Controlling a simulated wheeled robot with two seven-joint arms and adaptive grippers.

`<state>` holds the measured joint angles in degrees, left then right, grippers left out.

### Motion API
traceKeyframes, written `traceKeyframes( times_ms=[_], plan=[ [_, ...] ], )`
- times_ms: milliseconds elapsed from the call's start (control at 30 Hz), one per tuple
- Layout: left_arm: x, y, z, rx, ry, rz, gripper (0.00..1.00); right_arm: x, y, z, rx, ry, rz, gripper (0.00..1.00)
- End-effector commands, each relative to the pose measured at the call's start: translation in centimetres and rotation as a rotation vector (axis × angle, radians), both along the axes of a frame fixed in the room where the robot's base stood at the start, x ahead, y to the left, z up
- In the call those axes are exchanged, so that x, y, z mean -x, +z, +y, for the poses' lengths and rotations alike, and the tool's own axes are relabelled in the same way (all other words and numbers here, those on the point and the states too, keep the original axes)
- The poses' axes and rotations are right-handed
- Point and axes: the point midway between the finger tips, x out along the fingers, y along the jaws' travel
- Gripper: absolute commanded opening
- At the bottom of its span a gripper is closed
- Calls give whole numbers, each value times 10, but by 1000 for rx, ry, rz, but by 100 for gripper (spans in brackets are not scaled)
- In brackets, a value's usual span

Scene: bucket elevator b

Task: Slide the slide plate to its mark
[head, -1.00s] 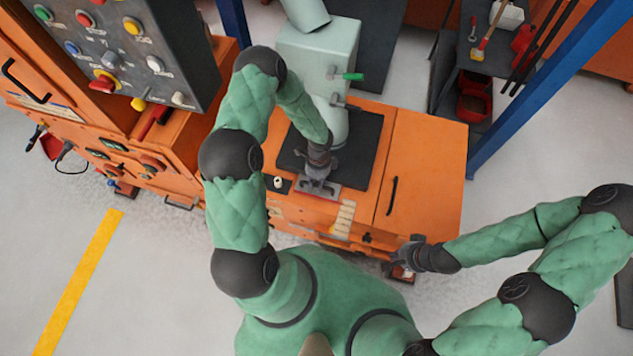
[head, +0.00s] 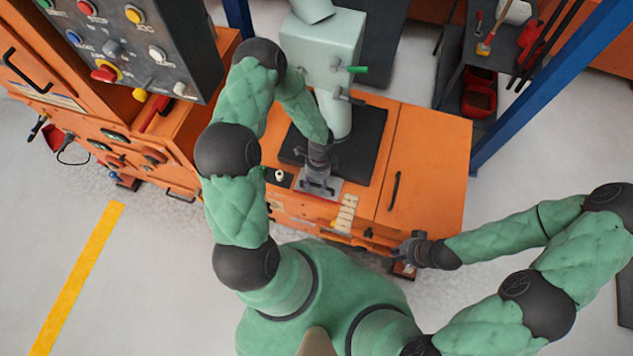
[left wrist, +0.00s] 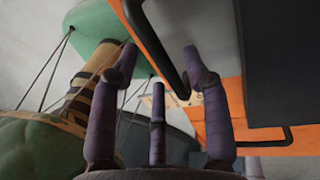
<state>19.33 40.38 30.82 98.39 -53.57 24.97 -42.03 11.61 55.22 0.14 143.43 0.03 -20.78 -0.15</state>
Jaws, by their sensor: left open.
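A small grey plate with a red edge (head: 334,188) lies at the front of the orange cabinet's top, partly covered by my left gripper; I take it to be the slide plate. My left gripper (head: 317,188) points down at it. In the left wrist view, my left gripper (left wrist: 160,70) has its fingers spread, with a dark bent bar (left wrist: 150,38) running between the fingertips. I cannot tell whether they touch it. No mark is clearly readable. My right gripper (head: 405,260) is by the cabinet's front at lower right; its fingers are too small to read.
A black mat (head: 368,150) and a pale green machine column (head: 325,55) stand behind the plate. A control panel (head: 130,45) hangs at upper left. A blue post (head: 540,90) rises at right.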

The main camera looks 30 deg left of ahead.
Motion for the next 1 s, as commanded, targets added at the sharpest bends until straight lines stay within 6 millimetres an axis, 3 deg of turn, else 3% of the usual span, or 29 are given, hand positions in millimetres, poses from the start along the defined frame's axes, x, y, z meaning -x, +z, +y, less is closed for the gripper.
traceKeyframes(
  times_ms=[233,700,1000],
  plan=[
    [-5,18,2,-2,2,-4,47,0,0,0,0,0,0,0],
    [-21,101,5,-1,1,-3,47,0,0,0,0,0,0,0],
    [-23,118,5,0,-1,0,47,0,0,0,0,0,0,0]
  ],
)
